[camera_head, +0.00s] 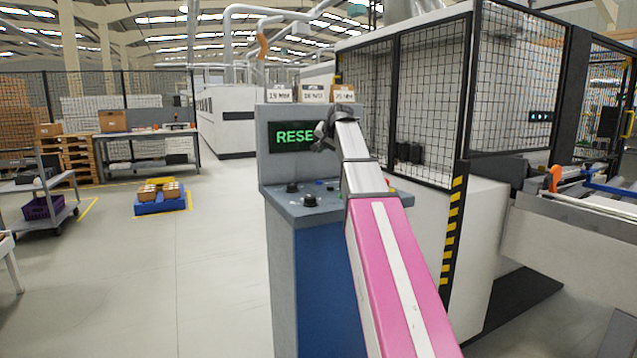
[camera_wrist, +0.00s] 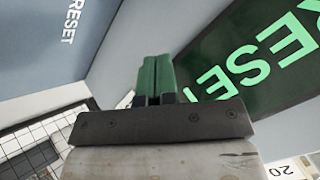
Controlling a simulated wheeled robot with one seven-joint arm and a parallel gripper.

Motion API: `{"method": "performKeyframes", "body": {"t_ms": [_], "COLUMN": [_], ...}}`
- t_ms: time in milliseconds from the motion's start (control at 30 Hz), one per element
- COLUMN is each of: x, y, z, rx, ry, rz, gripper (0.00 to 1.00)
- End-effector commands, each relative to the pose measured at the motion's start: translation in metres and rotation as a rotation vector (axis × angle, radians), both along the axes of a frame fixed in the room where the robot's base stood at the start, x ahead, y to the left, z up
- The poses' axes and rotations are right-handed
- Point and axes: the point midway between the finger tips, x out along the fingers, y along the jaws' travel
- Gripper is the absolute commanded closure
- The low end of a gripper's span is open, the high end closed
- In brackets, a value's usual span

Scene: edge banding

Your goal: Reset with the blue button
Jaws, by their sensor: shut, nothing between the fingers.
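The control console (camera_head: 315,275) stands in front of me in the head view. Its dark screen (camera_head: 290,136) shows green letters reading "RESE", with the rest hidden by my arm; the screen also fills the right of the wrist view (camera_wrist: 255,65). A small blue spot on the sloped panel (camera_head: 275,198), left of my arm, may be the blue button, too small to be sure. In the wrist view a "RESET" label (camera_wrist: 70,20) is on the panel at upper left, with no button visible beside it. My gripper (camera_wrist: 155,65) is shut and empty, its green fingers together, in front of the screen.
Black knobs (camera_head: 292,187) stand on the panel's left part. A mesh-fenced machine (camera_head: 430,100) stands close on the right.

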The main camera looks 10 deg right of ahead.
Motion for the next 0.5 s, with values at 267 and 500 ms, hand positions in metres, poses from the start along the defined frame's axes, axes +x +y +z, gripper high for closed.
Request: {"method": "performKeyframes", "body": {"t_ms": [267, 500], "x": [-0.001, -0.001], "y": [0.0, 0.0], "z": [-0.023, -0.054], "rx": [0.0, 0.001], "ry": [0.0, 0.001], "rz": [0.0, 0.0], "gripper": [1.0, 1.0]}}
